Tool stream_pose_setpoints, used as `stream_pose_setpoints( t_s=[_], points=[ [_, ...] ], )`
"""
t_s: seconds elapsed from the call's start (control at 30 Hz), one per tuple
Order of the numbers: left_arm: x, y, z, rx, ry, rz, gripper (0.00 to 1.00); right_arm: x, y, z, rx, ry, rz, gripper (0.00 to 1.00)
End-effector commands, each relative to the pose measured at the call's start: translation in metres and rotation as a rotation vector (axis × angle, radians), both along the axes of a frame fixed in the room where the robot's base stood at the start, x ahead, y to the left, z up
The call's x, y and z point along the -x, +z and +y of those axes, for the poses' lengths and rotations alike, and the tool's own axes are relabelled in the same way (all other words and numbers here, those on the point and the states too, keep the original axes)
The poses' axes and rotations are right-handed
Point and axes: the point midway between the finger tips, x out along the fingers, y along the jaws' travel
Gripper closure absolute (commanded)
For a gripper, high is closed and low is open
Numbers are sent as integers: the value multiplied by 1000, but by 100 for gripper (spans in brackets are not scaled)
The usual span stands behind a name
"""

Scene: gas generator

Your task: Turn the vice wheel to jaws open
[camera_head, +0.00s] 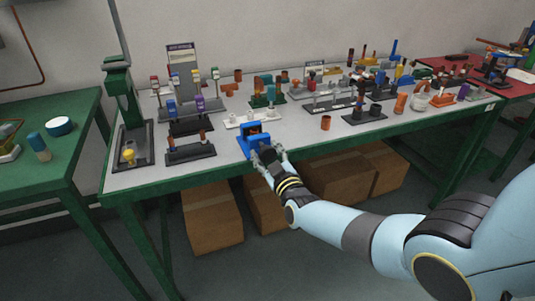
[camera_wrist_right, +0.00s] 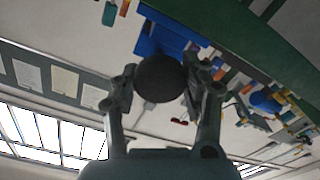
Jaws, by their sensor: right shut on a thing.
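The blue vice (camera_head: 250,143) stands at the front edge of the green-framed table. My right gripper (camera_head: 268,158) reaches it from the front. In the right wrist view the dark round vice wheel (camera_wrist_right: 160,80) sits between the two grey fingers of my right gripper (camera_wrist_right: 162,84), which is shut on it. Part of the blue vice body (camera_wrist_right: 160,38) shows behind the wheel. In the head view the wheel is mostly hidden by the gripper, and the gap between the jaws is too small to judge. My left gripper is in neither view.
A green press (camera_head: 118,90) stands left of the vice, and a dark rack (camera_head: 190,152) is close beside it. An orange-brown cup (camera_head: 326,122) stands to the right. Cardboard boxes (camera_head: 210,215) are under the table. The space in front of the table edge is open.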

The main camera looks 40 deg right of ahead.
Motion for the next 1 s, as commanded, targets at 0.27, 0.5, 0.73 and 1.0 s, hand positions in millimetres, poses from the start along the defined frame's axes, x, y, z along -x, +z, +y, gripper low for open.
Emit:
stream_pose_setpoints(
  t_s=[0.27,0.5,0.73,1.0],
  points=[
    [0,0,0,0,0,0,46,1,-2,0,0,1,5,31],
    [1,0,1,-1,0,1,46,2,-1,0,-1,0,2,31],
    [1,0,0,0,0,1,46,26,-2,6,-2,1,2,31],
    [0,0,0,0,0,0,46,86,-2,20,-1,1,5,31]
  ],
)
